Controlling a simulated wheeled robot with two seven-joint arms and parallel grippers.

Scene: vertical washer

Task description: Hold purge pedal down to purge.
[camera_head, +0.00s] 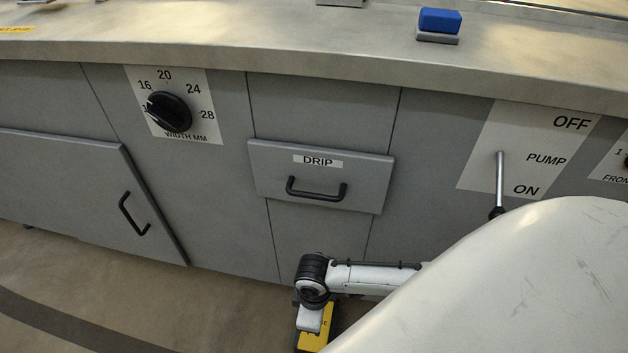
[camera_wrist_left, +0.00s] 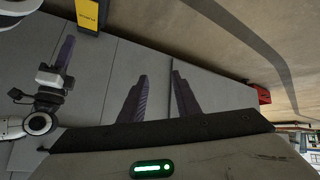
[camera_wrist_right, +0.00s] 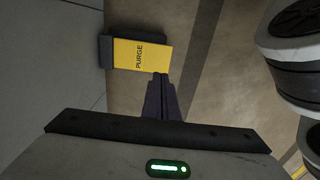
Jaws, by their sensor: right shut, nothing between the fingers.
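The yellow purge pedal (camera_wrist_right: 142,55) lies low by the cabinet front, beside its dark base (camera_wrist_right: 106,51), in the right wrist view. It also shows in the left wrist view (camera_wrist_left: 88,15) and, partly covered by my right arm, in the head view (camera_head: 316,338). My right gripper (camera_wrist_right: 160,76) is shut and empty; its fingertips overlap the near edge of the pedal in the picture, and I cannot tell whether they touch it. My left gripper (camera_wrist_left: 158,75) is open and empty in front of grey cabinet panels; the head view does not show it.
The grey cabinet bears a DRIP drawer (camera_head: 317,174) with a black handle, a width dial (camera_head: 169,112) and a pump lever (camera_head: 500,175). A blue block (camera_head: 439,21) sits on the worktop. A red object (camera_wrist_left: 263,95) is near the floor. Open floor lies before the cabinet.

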